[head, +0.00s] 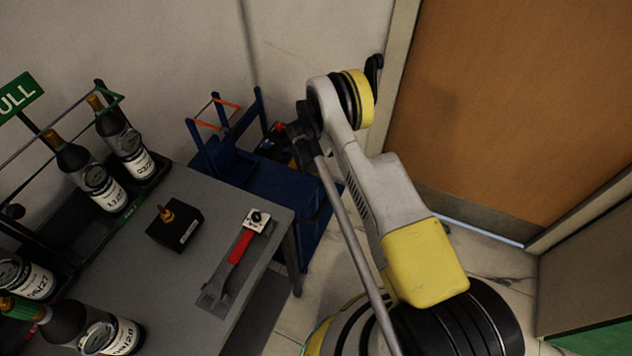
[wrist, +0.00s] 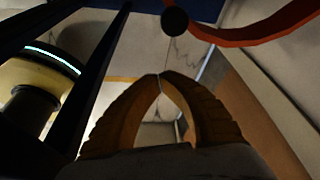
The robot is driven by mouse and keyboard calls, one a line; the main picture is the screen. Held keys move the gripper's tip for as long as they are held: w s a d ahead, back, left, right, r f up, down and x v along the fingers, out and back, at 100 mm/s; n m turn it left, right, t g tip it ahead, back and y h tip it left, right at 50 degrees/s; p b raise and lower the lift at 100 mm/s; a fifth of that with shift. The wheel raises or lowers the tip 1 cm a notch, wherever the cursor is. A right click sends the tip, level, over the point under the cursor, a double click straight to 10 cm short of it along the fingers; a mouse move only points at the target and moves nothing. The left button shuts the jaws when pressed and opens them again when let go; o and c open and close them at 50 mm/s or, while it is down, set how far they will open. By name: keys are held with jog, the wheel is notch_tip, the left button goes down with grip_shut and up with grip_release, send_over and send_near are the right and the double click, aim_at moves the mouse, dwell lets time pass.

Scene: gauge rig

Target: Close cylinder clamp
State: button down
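A blue cylinder stand (head: 262,182) stands on the floor beyond the grey table in the head view. A thin orange clamp bar (head: 217,126) runs between its upright posts and stands at an angle. In the wrist view the orange clamp (wrist: 255,37) is a curved band at the upper right. A dark round knob (wrist: 175,21) shows at its left end. My gripper (wrist: 162,76) has its two tan fingertips together, with nothing visible between them. The knob appears above the fingertips, apart from them in the picture. In the head view my gripper is hard to make out among dark parts by the stand.
The grey table (head: 118,262) holds a black box (head: 176,226) with an orange-brown knob and a red-handled tool (head: 238,247). Several labelled bottles stand in racks at the left. A wall is behind the stand. A brown door (head: 500,110) is at the right.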

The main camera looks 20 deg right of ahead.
jog(key=w+p+v, duration=0.1)
jog(key=p+v, duration=0.2)
jog(key=v, duration=0.6)
jog(key=w+d+n+t+y, duration=0.2)
jog(key=d+n+y, duration=0.2)
jog(key=d+y, duration=0.3)
jog(key=a+b+x, duration=0.2)
jog(key=b+x, duration=0.2)
jog(key=x, duration=0.6)
jog(key=shift+a+r+h, duration=0.2)
jog(key=shift+a+h, duration=0.05)
jog(key=shift+h, duration=0.15)
jog(key=shift+s, duration=0.1)
jog(key=w+a+m, duration=0.1)
jog(key=a, duration=0.6)
jog(key=shift+w, duration=0.1)
